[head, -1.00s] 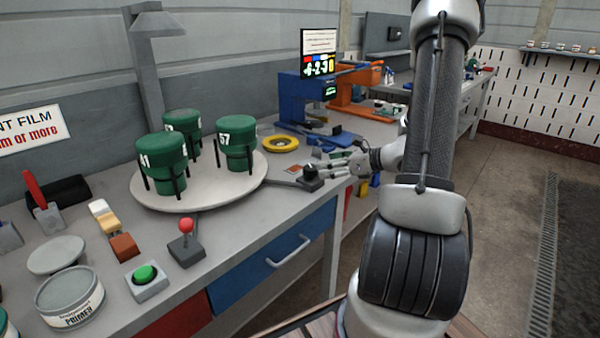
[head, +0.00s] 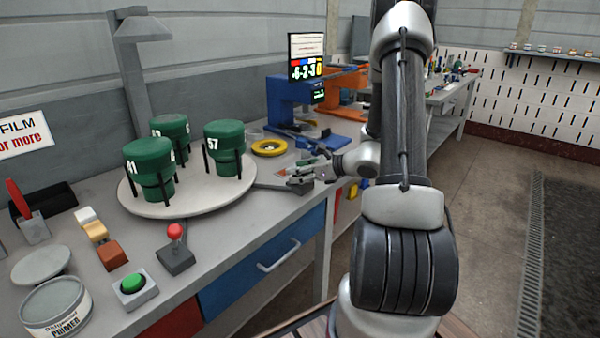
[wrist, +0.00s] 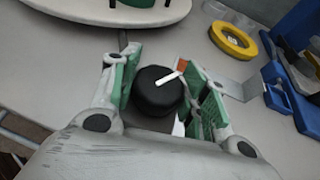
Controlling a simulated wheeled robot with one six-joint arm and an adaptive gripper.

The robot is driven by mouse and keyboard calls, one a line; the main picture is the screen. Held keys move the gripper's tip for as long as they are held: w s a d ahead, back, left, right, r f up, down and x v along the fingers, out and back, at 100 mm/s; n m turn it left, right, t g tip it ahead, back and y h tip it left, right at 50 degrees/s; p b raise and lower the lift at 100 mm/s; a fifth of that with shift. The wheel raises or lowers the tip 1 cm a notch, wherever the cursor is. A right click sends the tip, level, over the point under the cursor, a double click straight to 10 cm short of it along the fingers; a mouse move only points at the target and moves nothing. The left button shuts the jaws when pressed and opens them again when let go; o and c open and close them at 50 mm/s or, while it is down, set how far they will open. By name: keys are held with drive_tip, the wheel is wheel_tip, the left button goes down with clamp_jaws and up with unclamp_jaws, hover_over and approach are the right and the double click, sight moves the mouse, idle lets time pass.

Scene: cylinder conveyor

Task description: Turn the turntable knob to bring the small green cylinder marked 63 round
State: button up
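The turntable (head: 199,207) is a pale round disc on the bench holding green cylinders. The cylinder marked 41 (head: 149,158) stands front left and the one marked 57 (head: 224,138) stands on the right. A third cylinder (head: 171,126) stands behind; its mark is partly hidden and I cannot read it fully. The black knob (wrist: 158,92) with a white pointer line is in the middle of the wrist view. My gripper (head: 303,172) is at the knob, right of the turntable. In the wrist view its green-padded fingers (wrist: 163,95) are open on either side of the knob.
A yellow ring (head: 269,148) and a blue machine (head: 300,108) stand behind my gripper. A red-topped joystick (head: 176,250), a green button (head: 133,284) and a primer tin (head: 55,310) are on the front left of the bench.

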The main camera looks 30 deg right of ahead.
drive_tip(key=c, duration=0.3)
drive_tip(key=shift+n+g+y, duration=0.3)
drive_tip(key=shift+n+y, duration=0.2)
drive_tip(key=o, duration=1)
drive_tip(key=shift+c, duration=0.2)
drive_tip(key=v, duration=1.2)
